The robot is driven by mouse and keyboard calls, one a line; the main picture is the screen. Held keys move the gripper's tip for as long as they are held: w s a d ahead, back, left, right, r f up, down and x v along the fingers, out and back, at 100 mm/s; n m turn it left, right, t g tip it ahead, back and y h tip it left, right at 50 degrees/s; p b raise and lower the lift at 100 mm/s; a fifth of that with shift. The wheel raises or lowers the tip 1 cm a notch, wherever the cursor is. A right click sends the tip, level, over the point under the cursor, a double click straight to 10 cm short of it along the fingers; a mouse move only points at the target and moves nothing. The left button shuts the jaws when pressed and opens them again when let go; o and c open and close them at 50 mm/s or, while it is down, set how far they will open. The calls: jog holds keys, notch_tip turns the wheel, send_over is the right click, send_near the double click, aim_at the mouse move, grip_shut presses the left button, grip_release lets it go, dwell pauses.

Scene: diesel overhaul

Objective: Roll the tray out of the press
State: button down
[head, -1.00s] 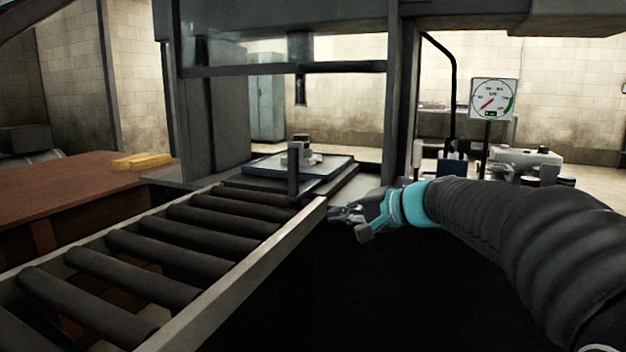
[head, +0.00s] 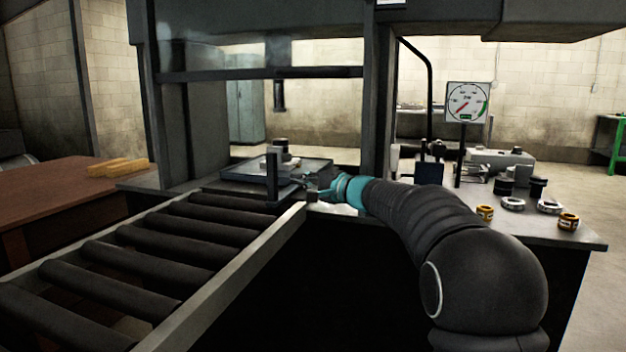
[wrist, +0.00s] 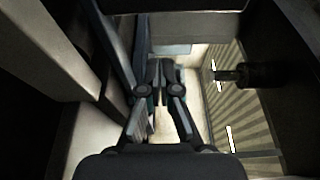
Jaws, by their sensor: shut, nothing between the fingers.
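The tray (head: 240,171) is a flat, dark-edged plate at the mouth of the press (head: 166,120), at the far end of the roller conveyor. A dark upright post (head: 272,172) stands at its near side, and a small metal part (head: 278,155) sits on top. My gripper (head: 308,179) is just right of the tray, near its edge and the post; I cannot tell whether it touches. In the wrist view my gripper (wrist: 160,68) has its fingers together with nothing between them. The tray is not clearly identifiable in the wrist view.
The roller conveyor (head: 130,268) with its side rail (head: 235,275) runs toward the near left. A bench (head: 560,233) at right holds a gauge (head: 467,103), dark cylinders and several rings. A brown table (head: 50,190) stands left. The press column (head: 376,110) rises beside my arm.

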aim_at(269, 158)
jog(key=shift+x, duration=1.2)
jog(key=shift+s+a, duration=0.3)
jog(key=shift+s, duration=0.65)
jog(key=shift+s+a, duration=0.3)
jog(key=shift+s, duration=0.65)
